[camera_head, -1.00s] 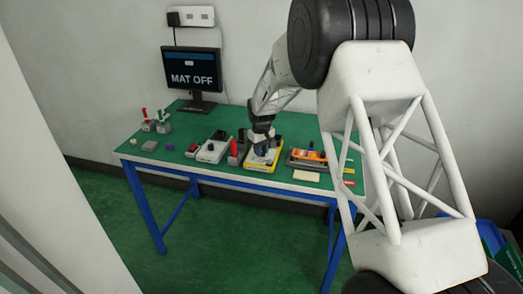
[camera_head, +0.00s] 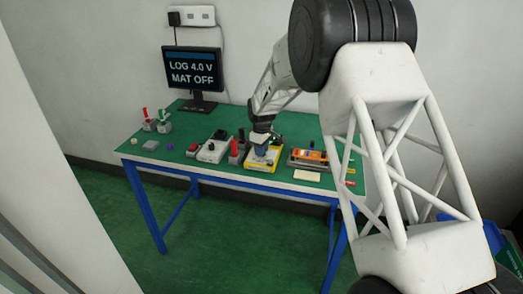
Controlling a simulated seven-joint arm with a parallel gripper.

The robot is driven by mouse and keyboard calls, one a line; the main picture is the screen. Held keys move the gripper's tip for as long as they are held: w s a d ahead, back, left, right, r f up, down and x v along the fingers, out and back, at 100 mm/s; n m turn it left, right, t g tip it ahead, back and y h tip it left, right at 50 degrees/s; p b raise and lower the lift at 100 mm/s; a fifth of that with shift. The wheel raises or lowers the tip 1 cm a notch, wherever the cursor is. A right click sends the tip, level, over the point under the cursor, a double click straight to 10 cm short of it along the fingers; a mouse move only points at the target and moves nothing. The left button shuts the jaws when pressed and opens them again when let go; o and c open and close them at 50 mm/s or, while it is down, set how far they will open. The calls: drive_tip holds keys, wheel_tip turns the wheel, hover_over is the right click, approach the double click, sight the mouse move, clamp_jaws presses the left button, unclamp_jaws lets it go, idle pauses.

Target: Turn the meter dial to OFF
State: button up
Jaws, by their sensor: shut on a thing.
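The yellow-edged meter (camera_head: 252,165) lies near the front edge of the green table, with a pale face. My gripper (camera_head: 264,148) points down onto the meter's upper part, and its fingers are small and dark in this view. It is shut at the place of the dial. The dial itself is hidden by my gripper, so its pointer and the OFF mark cannot be read.
Left of the meter stand a red-handled block (camera_head: 234,150) and a grey box with a black knob (camera_head: 212,150). An orange-topped unit (camera_head: 309,156) stands close on the right. Red and green levers (camera_head: 157,121) are at the far left. The back middle of the table is clear.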

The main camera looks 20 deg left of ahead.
drive_tip(key=o, duration=0.9)
drive_tip(key=shift+r, duration=3.95)
